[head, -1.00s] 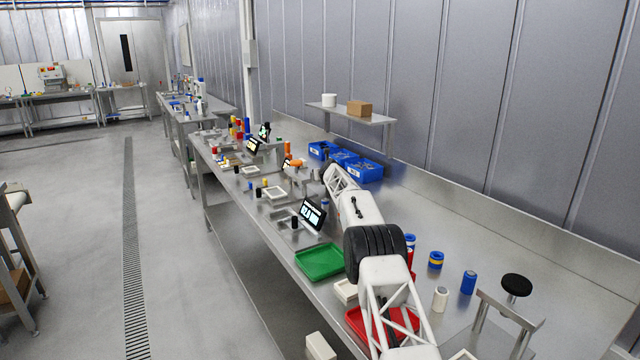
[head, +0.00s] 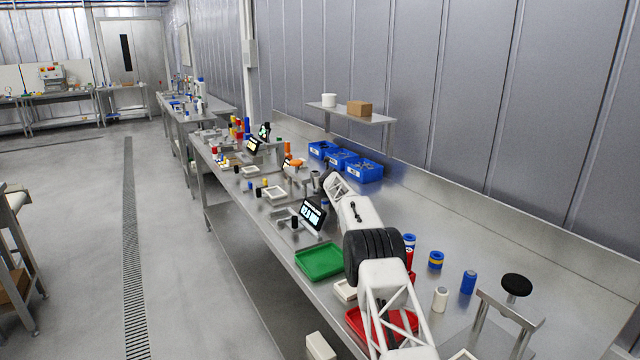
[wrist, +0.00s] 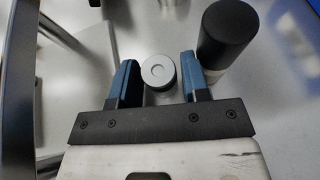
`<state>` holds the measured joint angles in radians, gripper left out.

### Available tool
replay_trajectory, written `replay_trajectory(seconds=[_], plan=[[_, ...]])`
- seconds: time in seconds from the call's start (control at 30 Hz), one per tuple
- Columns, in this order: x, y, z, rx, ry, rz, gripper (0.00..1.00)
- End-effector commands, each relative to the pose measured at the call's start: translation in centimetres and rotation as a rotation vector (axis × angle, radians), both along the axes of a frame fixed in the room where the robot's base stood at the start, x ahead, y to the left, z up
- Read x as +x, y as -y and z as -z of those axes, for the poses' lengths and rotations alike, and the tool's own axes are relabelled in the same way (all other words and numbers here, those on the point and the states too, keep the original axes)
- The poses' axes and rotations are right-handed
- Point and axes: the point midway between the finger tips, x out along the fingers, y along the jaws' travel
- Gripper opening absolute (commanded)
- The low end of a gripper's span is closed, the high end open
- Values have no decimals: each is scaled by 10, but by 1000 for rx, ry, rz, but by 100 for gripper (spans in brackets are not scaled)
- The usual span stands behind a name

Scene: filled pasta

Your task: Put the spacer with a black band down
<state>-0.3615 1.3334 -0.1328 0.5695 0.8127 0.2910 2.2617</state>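My gripper (wrist: 158,76) points down in the wrist view, with one blue finger on each side of a grey round spacer (wrist: 158,71). The spacer's pale top, with a ring in its centre, faces the camera. Its left side looks close to the left finger and a thin gap shows at the right finger. I cannot tell whether the fingers touch it or whether it rests on a surface. In the head view my arm hides most of the gripper area.
A black cylinder with a pale lower part (wrist: 226,38) stands close beside the right finger. The steel bench holds a small display (head: 312,214), a green tray (head: 320,262), a red tray (head: 362,325) and blue bins (head: 363,169). A metal frame (wrist: 25,55) shows at left in the wrist view.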

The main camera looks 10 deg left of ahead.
Motion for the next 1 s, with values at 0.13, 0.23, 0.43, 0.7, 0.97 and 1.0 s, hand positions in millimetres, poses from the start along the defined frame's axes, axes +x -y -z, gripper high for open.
replay_trajectory(seconds=[0.13,0.23,0.43,0.7,0.97,1.0], plan=[[0,0,-1,1,1,0,42],[0,0,-1,1,1,0,42],[0,0,-4,1,0,0,42],[-5,3,-7,2,1,-2,42],[-13,8,-12,2,1,-3,42],[-14,9,-12,2,0,-2,42]])
